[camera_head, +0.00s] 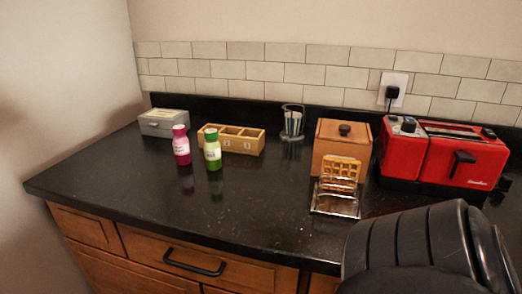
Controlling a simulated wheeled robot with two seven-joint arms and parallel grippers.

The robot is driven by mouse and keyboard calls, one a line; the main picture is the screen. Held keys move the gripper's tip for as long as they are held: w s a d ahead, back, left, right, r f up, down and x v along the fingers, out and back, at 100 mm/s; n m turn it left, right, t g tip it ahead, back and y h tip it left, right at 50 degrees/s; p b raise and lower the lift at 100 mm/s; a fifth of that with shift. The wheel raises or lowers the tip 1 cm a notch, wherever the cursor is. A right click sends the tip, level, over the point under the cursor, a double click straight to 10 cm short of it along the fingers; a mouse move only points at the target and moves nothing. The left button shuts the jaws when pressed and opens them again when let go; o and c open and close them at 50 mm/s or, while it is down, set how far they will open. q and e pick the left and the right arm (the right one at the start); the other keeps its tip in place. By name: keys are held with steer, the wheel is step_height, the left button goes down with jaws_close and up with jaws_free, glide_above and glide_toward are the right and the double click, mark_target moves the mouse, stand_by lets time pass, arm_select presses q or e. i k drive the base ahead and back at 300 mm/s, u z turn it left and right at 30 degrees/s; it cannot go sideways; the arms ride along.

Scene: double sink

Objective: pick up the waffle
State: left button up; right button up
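The waffle (341,170) is golden brown with a grid pattern. It stands upright in a metal wire rack (336,205) on the dark counter, in front of a wooden box. The rack hides part of its lower edge. A black, ribbed part of my own arm fills the lower right, close to the rack in the picture. Neither gripper's fingers show in the head view.
A red toaster (462,157) stands right of the wooden box (341,148). Pink (181,147) and green (213,152) bottles, a wooden divided tray (243,145), a grey box (163,124) and a small holder (292,125) stand further left. The counter's front middle is clear.

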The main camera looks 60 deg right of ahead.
mark_target(332, 165)
steer(key=i, duration=0.45)
steer(key=z, duration=3.7)
